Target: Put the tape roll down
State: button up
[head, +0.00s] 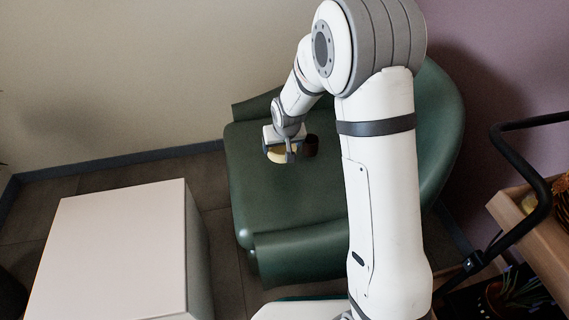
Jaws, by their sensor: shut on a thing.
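My gripper (287,152) points down over the seat of a green armchair (270,195). It is shut on a pale yellow, curved thing, which looks like the tape roll (275,157). The gripper covers part of the roll. From this angle I cannot tell whether the roll touches the seat or hangs a little above it.
The front of the seat is clear. A white block-like table (115,245) stands at the left. A wooden tray or shelf (515,215) with a black tubular frame is at the right.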

aim_at(283, 168)
jog(key=shift+f+b, duration=1.2)
jog(key=shift+f, duration=1.95)
jog(key=shift+f, duration=0.2)
jog(key=o, duration=1)
jog(key=shift+c, duration=0.2)
jog(key=shift+r, duration=0.1)
